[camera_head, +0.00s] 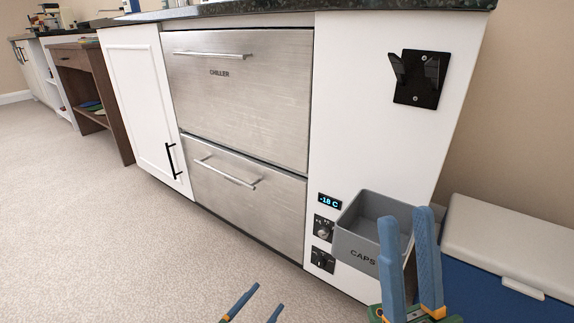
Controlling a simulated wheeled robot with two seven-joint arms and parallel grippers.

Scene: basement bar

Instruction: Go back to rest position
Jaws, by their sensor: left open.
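My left gripper (258,298) shows at the bottom edge, low over the carpet. Its two blue fingers are apart with only floor seen between them; the rest of it is below the picture. My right gripper (406,214) is at the lower right, pointing up, its two blue fingers apart. It stands in front of the right part of a grey bin marked CAPS (362,258) and hides some of it. I see nothing held between its fingers. Whether it touches the bin I cannot tell.
A white cabinet (136,85) with two steel chiller drawers (240,110) stands ahead, both drawers shut. A blue cooler with a pale lid (510,235) is at the right. Carpet (90,230) at the left is clear.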

